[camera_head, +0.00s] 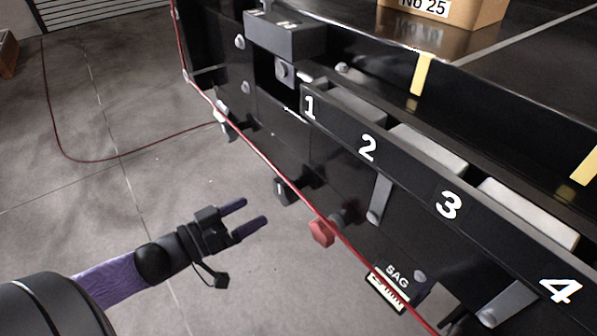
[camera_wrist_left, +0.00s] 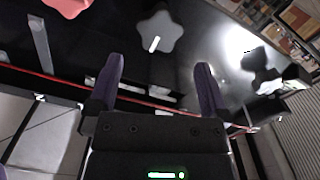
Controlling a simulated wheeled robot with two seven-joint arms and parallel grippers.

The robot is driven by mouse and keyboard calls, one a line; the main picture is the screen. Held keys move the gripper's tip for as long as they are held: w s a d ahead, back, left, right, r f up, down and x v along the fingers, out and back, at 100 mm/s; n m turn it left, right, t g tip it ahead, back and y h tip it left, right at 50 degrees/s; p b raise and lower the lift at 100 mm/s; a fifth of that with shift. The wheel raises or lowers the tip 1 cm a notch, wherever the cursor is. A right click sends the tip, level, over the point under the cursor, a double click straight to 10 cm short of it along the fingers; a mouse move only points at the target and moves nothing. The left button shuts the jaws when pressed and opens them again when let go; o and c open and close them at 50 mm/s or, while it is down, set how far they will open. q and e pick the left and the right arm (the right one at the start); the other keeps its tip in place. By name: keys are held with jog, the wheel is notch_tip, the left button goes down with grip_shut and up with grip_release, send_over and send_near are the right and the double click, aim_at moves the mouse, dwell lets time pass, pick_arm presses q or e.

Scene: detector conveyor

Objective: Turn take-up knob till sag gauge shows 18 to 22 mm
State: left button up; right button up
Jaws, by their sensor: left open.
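A dark star-shaped knob with a white line (camera_wrist_left: 158,33) faces my left gripper in the left wrist view. It also shows in the head view (camera_head: 284,192), low on the conveyor's black side. A red knob (camera_head: 322,232) sits to its right. The gauge marked SAG (camera_head: 387,290) hangs lower right, with a white scale; its reading is too small to tell. My left gripper (camera_head: 255,212) is open and empty, short of the dark knob and apart from it. In the wrist view its fingers (camera_wrist_left: 160,72) are spread, with the knob beyond them. My right gripper is not in view.
A red cord (camera_head: 262,158) runs along the conveyor side, close to the knobs. Numbered bays (camera_head: 368,148) with pale blocks line the edge above. A carton (camera_head: 440,10) stands on the belt. The floor (camera_head: 130,190) to the left is mostly clear.

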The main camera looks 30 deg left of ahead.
aim_at(281, 197)
pick_arm(q)
jog(key=b+x, duration=0.1)
jog(key=x, duration=0.3)
jog(key=b+x, duration=0.2)
jog(key=x, duration=0.1)
jog(key=shift+w+d+f, duration=0.2)
jog(key=shift+w, duration=0.2)
jog(key=shift+w+d+r, duration=0.1)
jog(key=shift+w+d, duration=0.15)
jog(key=shift+w, duration=0.35)
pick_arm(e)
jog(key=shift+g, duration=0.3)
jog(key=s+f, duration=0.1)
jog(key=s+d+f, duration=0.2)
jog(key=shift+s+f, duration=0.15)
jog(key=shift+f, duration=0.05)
